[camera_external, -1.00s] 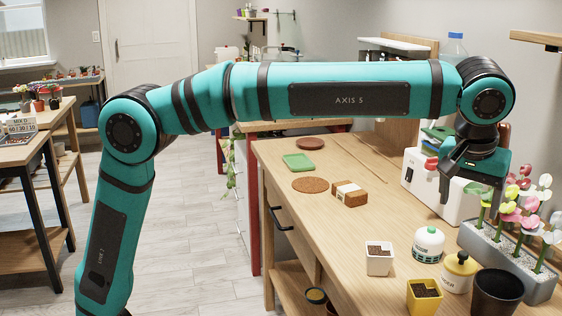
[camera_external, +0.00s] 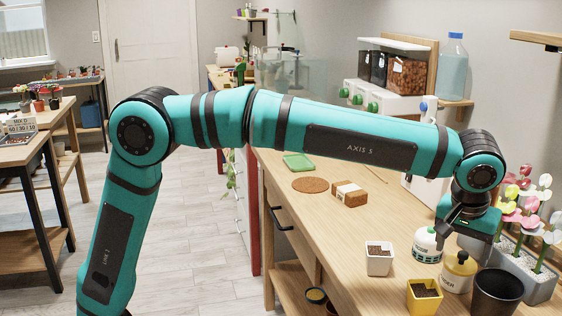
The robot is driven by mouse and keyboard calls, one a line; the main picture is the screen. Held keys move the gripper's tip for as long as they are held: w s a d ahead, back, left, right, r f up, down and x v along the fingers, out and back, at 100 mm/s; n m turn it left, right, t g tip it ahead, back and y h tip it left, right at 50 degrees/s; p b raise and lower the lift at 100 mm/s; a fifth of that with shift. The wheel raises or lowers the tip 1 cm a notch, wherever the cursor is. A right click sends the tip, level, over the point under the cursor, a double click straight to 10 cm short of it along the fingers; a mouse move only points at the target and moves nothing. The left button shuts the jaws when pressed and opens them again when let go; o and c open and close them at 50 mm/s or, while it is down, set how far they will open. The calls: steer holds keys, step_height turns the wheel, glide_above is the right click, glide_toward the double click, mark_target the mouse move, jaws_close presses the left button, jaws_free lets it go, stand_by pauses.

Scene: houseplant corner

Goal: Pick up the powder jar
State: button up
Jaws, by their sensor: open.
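My gripper (camera_external: 466,243) is open and empty, pointing down, just above the jar in the picture. The exact gap between fingers and lid cannot be told. The gripper hides part of the bench behind.
A white jar with a green band (camera_external: 427,246) stands close on the left. A yellow pot (camera_external: 424,298), a dark pot (camera_external: 497,292) and a flower planter (camera_external: 535,277) crowd the area. A white pot (camera_external: 379,259) stands further left. The bench's middle is clearer.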

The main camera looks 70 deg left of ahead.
mark_target(461, 260)
steer(key=shift+d+x, duration=0.1)
steer(key=shift+x, duration=1.2)
steer(key=shift+d+x, duration=0.15)
steer(key=shift+x, duration=1.15)
steer(key=shift+s, duration=0.15)
steer(key=c, duration=1)
